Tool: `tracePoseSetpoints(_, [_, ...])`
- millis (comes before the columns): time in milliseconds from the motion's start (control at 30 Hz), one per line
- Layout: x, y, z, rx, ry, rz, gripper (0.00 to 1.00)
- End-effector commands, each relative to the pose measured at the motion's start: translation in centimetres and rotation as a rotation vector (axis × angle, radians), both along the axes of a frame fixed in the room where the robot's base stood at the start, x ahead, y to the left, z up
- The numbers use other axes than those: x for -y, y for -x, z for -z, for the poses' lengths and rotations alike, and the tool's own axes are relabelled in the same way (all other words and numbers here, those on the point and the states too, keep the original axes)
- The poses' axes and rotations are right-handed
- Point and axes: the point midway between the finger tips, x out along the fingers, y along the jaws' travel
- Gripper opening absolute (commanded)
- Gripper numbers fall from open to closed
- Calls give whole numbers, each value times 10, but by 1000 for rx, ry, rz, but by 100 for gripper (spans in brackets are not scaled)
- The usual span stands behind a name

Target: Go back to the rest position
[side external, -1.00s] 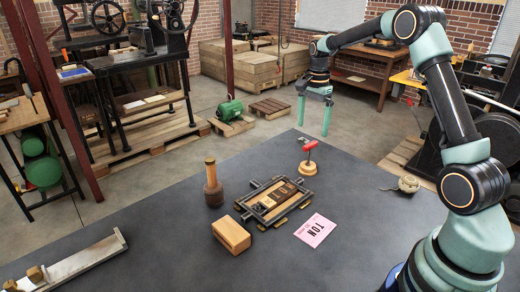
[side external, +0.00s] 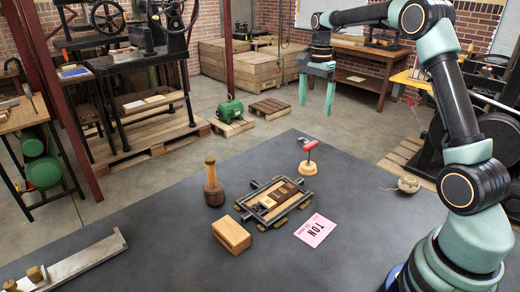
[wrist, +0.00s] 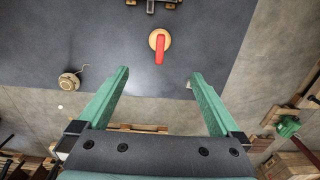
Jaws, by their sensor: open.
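My gripper (side external: 316,100) hangs high beyond the far edge of the dark table, with its two green fingers pointing down. It is open and holds nothing. In the wrist view my gripper (wrist: 158,82) shows its fingers wide apart with bare space between them. A tool with a red handle on a round wooden base (side external: 308,162) stands on the table below my gripper, apart from it. The wrist view shows its red handle (wrist: 159,50) just past the fingertips in the picture.
On the dark table (side external: 130,215) are a frame with type blocks (side external: 275,200), a mallet (side external: 212,185), a wooden block (side external: 231,234), a pink card (side external: 315,229), a twine ball (side external: 408,184) and a metal composing stick (side external: 75,265). The air around my gripper is clear.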

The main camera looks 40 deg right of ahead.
Motion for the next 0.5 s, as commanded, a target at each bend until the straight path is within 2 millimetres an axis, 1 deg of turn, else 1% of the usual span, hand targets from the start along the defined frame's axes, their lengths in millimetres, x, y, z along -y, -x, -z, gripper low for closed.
tracePoseSetpoints(33, [0, -1, -9, 3, 2, 0, 100])
tracePoseSetpoints(100, [0, -1, -18, 3, 1, 0, 100])
tracePoseSetpoints(267, [0, 0, -32, 0, 0, -2, 100])
tracePoseSetpoints(333, [-4, 1, -37, 6, 3, -20, 100])
tracePoseSetpoints(433, [-16, 5, -46, 27, 12, -88, 100])
tracePoseSetpoints(500, [-30, 11, -55, 50, 24, -171, 100])
